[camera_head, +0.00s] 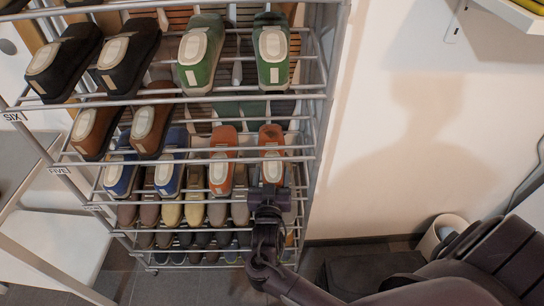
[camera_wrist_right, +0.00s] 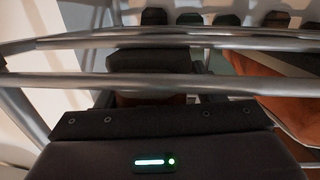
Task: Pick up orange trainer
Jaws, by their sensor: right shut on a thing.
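Two orange trainers stand side by side on the rack's fourth row in the head view, the right one (camera_head: 271,153) near the rack's right upright and the other (camera_head: 222,160) to its left. My right gripper (camera_head: 270,184) is at the near end of the right orange trainer and is shut on it. The fingers are mostly hidden behind the wrist and the rails. The wrist view shows the gripper's dark front behind two rails, with an orange trainer (camera_wrist_right: 277,95) beside it at the right. My left gripper is not in view.
The metal rack's rails (camera_head: 205,150) run just above and below the trainers, and its right upright (camera_head: 322,110) is close. Blue shoes (camera_head: 171,175) stand left and green shoes (camera_head: 271,50) higher up. A white wall (camera_head: 440,110) is at the right.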

